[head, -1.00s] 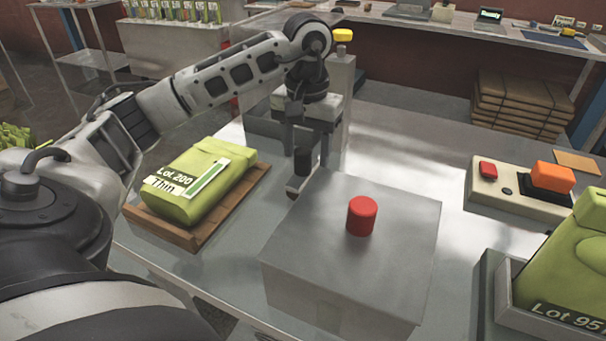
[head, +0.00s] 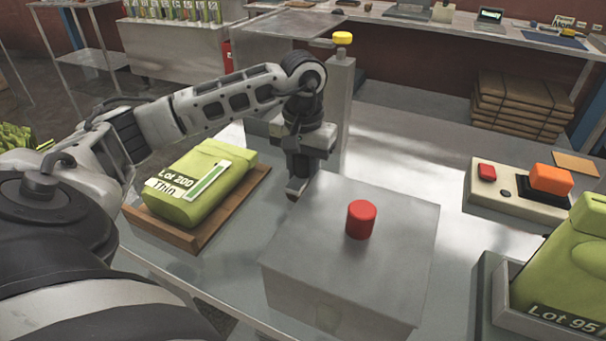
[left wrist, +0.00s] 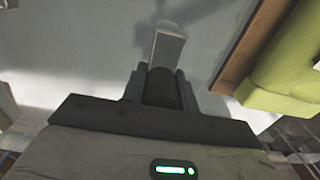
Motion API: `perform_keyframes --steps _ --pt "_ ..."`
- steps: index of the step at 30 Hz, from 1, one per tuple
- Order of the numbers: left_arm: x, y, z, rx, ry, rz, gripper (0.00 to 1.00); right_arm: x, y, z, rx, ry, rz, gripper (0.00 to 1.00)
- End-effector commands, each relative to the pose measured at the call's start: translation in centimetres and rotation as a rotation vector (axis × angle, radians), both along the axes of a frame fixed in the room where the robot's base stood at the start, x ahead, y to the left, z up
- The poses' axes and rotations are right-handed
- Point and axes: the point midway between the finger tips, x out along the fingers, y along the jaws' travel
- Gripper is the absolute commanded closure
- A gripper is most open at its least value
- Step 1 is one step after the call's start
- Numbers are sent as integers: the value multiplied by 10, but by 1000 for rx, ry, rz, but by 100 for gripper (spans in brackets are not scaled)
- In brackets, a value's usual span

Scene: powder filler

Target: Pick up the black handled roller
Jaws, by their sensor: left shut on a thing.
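My left gripper (head: 298,168) points down between the green bag and the grey metal box, and is shut on the black handled roller (head: 296,190). In the head view the gripper hides most of the handle, and the roller's lower end shows just under it. In the left wrist view the black handle of the roller (left wrist: 163,88) lies between the two fingers of the gripper (left wrist: 160,80), with its flat grey end beyond the fingertips. I cannot tell whether the roller touches the table. My right gripper is not in view.
The grey box (head: 350,255) with a red knob (head: 361,219) stands close right of the gripper. The green Lot 200 bag (head: 205,180) lies on a wooden board (head: 238,208) to the left. A post with a yellow cap (head: 342,38) stands behind. A control panel (head: 510,193) is at right.

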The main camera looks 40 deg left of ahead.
Motion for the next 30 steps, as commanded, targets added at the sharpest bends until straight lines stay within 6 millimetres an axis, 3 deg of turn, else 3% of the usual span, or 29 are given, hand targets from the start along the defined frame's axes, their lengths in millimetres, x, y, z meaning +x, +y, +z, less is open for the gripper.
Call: perform_keyframes --steps 8,13,21,30 --pt "1 0 9 0 -4 0 96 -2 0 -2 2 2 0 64" --pt "-1 -1 35 0 -7 0 96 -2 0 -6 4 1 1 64" --pt "-46 -18 91 2 -7 -3 96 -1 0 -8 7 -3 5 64" --pt "-104 -40 119 3 -4 -1 96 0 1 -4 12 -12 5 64"
